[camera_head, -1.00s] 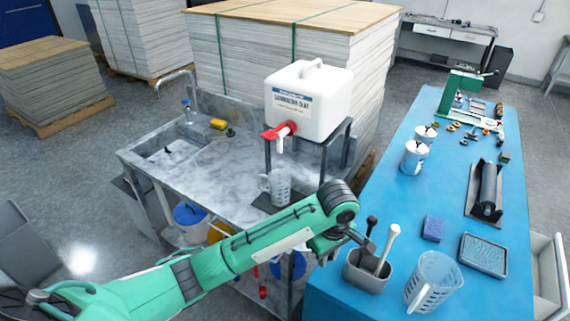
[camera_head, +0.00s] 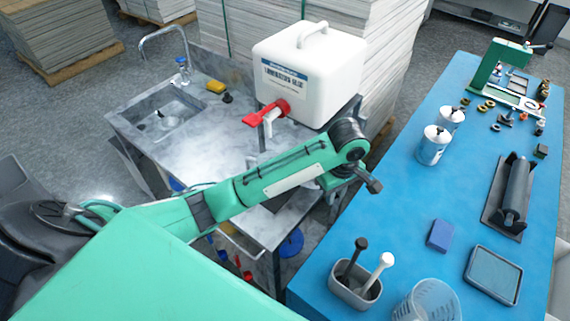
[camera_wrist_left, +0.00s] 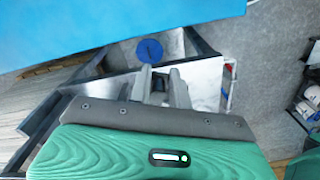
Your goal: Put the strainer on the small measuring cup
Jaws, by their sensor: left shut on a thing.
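My left gripper (camera_head: 368,180) hangs at the end of the green arm, over the gap between the sink bench and the blue table. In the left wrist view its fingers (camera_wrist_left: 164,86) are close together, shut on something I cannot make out. I cannot pick out the strainer in any view. Another clear cup stood under the dispenser tap earlier; my arm now hides most or all of that spot. My right gripper is out of view.
A grey holder (camera_head: 355,292) with a black-handled and a white-handled tool stands at the blue table's near left. A blue sponge (camera_head: 440,236), a flat tray (camera_head: 493,275), a roller (camera_head: 515,190) and white cans (camera_head: 433,146) are on it. A white jug (camera_head: 310,75) has a red tap.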

